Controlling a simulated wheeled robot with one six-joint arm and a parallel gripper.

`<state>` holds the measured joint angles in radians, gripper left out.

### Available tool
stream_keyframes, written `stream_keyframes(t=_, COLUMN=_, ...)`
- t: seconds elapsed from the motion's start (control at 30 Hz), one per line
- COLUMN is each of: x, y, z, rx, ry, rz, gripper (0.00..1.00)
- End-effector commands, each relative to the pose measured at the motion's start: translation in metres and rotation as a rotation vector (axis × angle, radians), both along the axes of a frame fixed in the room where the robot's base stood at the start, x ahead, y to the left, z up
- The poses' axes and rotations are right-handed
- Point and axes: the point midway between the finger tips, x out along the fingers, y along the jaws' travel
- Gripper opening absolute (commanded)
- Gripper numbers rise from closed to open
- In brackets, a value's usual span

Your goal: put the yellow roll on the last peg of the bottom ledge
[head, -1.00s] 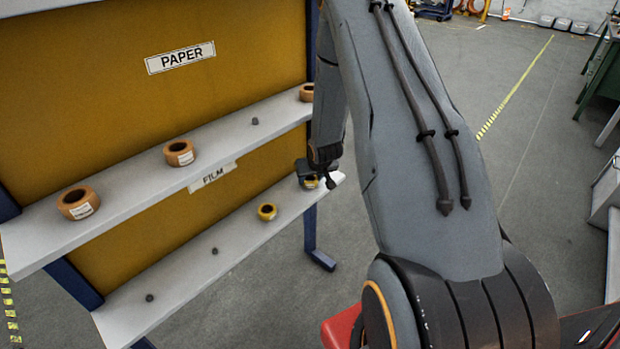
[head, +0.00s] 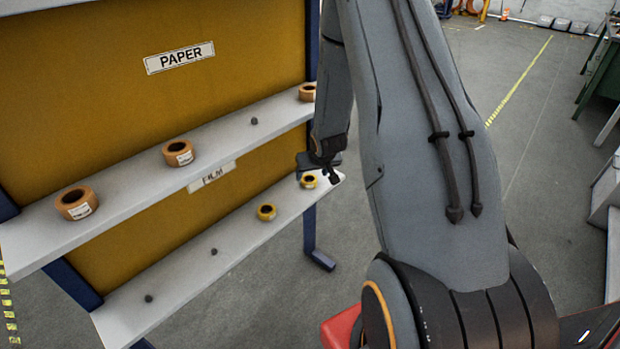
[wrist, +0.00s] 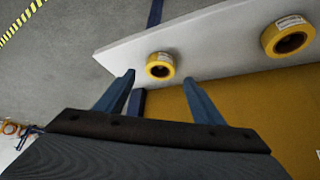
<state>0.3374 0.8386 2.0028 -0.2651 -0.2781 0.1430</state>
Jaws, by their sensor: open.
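A yellow roll (head: 309,181) sits at the far right end of the bottom ledge (head: 190,277), where the last peg of the row would be. It lies flat, and whether a peg is inside its hole is too small to tell. It also shows in the wrist view (wrist: 160,66), beyond and between my fingertips, with a gap. A second yellow roll (head: 267,212) sits one place to its left; it is also in the wrist view (wrist: 288,38). My gripper (head: 332,176) is open and empty, just above and right of the end roll; the wrist view shows both fingers (wrist: 159,80) apart.
Two bare pegs (head: 214,252) (head: 149,299) stand on the left part of the bottom ledge. The upper ledge (head: 125,192) holds three orange-brown rolls (head: 78,203) and a bare peg (head: 254,121). Open floor (head: 540,200) lies to the right of the rack.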

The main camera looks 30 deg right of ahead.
Motion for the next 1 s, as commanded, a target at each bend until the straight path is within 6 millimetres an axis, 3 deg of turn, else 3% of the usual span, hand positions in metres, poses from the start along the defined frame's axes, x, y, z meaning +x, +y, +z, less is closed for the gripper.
stream_keyframes(t=0.3, x=-0.028, y=0.005, z=0.046, rx=0.0, ry=-0.002, rz=-0.001, gripper=0.62)
stream_keyframes(t=0.53, x=-0.038, y=0.009, z=0.06, rx=0.0, ry=0.001, rz=0.001, gripper=0.62)
stream_keyframes(t=0.67, x=-0.049, y=0.022, z=0.073, rx=-0.003, ry=0.033, rz=0.012, gripper=0.62)
stream_keyframes(t=0.83, x=-0.094, y=0.068, z=0.11, rx=-0.006, ry=0.155, rz=0.045, gripper=0.62)
stream_keyframes(t=1.0, x=-0.168, y=0.124, z=0.147, rx=0.012, ry=0.316, rz=0.097, gripper=0.62)
